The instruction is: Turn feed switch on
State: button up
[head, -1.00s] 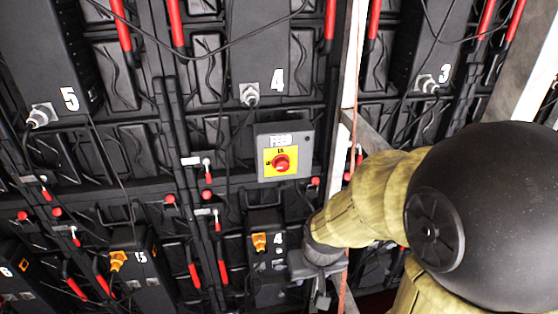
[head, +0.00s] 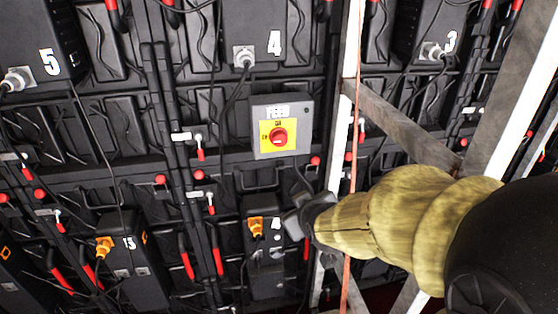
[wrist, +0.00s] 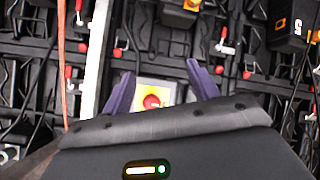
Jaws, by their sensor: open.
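The feed switch is a grey box (head: 296,105) labelled FEED, with a yellow plate (head: 266,147) and a red rotary knob (head: 278,137), on the wall of black panels. My gripper (head: 297,197) is below and slightly right of the box in the head view, apart from it in the picture. In the wrist view my open gripper (wrist: 161,70) has two purple fingers spread apart. The yellow plate (wrist: 168,88) and red knob (wrist: 152,101) show between them, the box partly hidden by the gripper body. Nothing is held. The distance to the knob is unclear.
A white upright post (head: 343,130) with an orange cable (head: 356,115) stands just right of the box. A diagonal grey beam (head: 410,125) runs behind my arm. Black cables hang left of the box. An orange connector (head: 256,228) sits on the unit below.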

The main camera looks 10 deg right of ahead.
notch_tip(320, 180, up, 6)
jog(key=w+n+t+b, duration=0.2)
jog(key=n+t+b, duration=0.2)
jog(key=t+b, duration=0.2)
jog(key=shift+a+n+t, duration=0.3)
jog(key=shift+a+t, duration=0.05)
jog(key=shift+t, duration=0.25)
jog(key=p, duration=1.1)
send_near(279, 140)
jog(key=w+p, duration=0.2)
jog(key=w, duration=0.7)
jog(key=shift+w, duration=0.2)
